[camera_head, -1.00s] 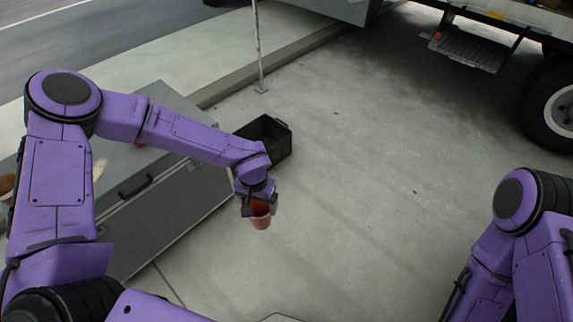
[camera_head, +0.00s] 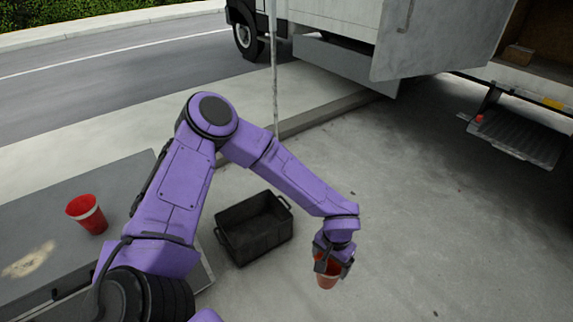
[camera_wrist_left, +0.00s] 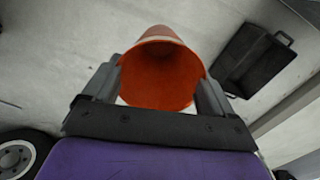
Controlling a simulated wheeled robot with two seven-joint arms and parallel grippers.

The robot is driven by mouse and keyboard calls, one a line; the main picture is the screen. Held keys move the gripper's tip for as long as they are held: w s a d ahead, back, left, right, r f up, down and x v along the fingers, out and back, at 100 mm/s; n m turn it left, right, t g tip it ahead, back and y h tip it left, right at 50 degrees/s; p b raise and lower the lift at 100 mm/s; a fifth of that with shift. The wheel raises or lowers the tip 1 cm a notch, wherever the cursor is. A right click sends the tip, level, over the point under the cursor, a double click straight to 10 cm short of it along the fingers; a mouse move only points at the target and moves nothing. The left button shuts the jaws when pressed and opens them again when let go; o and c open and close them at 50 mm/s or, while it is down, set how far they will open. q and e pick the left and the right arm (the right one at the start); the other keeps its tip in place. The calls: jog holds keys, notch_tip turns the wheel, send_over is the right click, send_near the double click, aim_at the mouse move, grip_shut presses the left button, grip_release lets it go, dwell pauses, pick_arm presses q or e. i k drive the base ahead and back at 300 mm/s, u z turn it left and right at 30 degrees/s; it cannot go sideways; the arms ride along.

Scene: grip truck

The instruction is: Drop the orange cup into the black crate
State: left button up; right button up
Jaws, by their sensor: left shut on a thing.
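The orange cup (camera_head: 328,274) is held in my left gripper (camera_head: 332,262), in the air to the right of the crate in the head view. In the left wrist view the cup (camera_wrist_left: 160,72) fills the space between the two fingers, its open mouth facing the camera. The black crate (camera_head: 236,246) stands on the concrete ground, open at the top, and looks empty. It also shows at the upper right of the left wrist view (camera_wrist_left: 279,72), apart from the cup. My right gripper is in neither current view.
A thin pole (camera_head: 274,75) rises behind the crate. A truck (camera_head: 440,45) with a lowered step (camera_head: 515,135) stands at the back right. The ground at the right is clear.

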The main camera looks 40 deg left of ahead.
aim_at(253, 235)
jog(key=u, duration=0.1)
jog(key=i, duration=2.05)
jog(key=u, duration=1.75)
jog(key=i, duration=1.15)
jog(key=u, duration=1.05)
